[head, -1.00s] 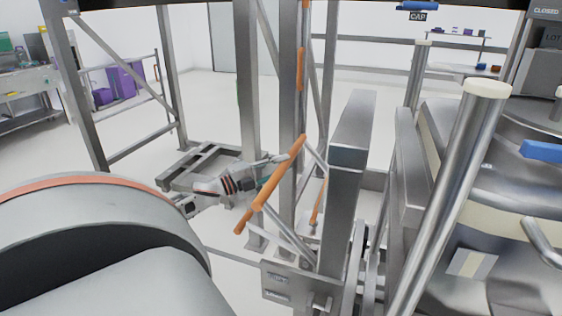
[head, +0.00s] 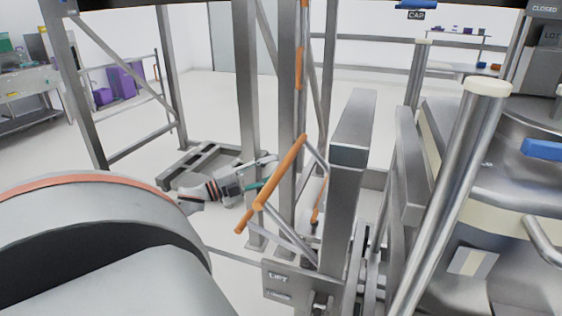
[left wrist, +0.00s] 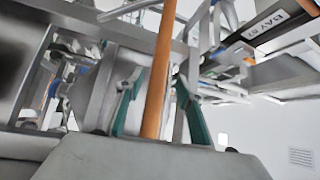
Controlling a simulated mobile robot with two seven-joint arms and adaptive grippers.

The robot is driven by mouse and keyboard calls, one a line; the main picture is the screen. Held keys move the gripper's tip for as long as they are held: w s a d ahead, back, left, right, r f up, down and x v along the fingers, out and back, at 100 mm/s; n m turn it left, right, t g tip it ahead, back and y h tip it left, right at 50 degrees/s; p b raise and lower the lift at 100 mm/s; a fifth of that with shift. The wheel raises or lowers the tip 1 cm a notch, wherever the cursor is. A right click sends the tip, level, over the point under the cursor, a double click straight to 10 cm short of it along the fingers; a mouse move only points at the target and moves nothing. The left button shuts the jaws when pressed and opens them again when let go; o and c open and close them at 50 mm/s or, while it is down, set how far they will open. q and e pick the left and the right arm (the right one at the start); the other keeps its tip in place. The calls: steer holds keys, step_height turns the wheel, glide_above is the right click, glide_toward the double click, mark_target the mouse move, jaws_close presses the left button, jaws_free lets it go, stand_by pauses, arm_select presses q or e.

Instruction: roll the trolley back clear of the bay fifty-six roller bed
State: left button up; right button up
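An orange handle bar (head: 280,172) on grey tubes slants upward to the right in the middle of the head view. I take it to be the trolley's handle. My left gripper (head: 264,186) is just left of the bar, its teal fingers toward it. In the left wrist view the orange bar (left wrist: 160,62) runs between the two spread teal fingers (left wrist: 160,105), with gaps visible on both sides. Whether it lies at grasp depth is unclear. The trolley's lower part is largely hidden behind grey posts and the lift column. My right gripper is not in view.
A grey column (head: 350,150) with a LIFT plate (head: 278,280) stands right of the handle. Steel uprights (head: 247,90) stand behind it. A low grey frame (head: 200,165) lies on the floor behind my left arm. Steel vessels fill the right side. Pale floor is open at the back.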

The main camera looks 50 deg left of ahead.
arm_select(q)
steer(key=v, duration=0.6)
steer(key=shift+s, duration=0.25)
stand_by(0.3)
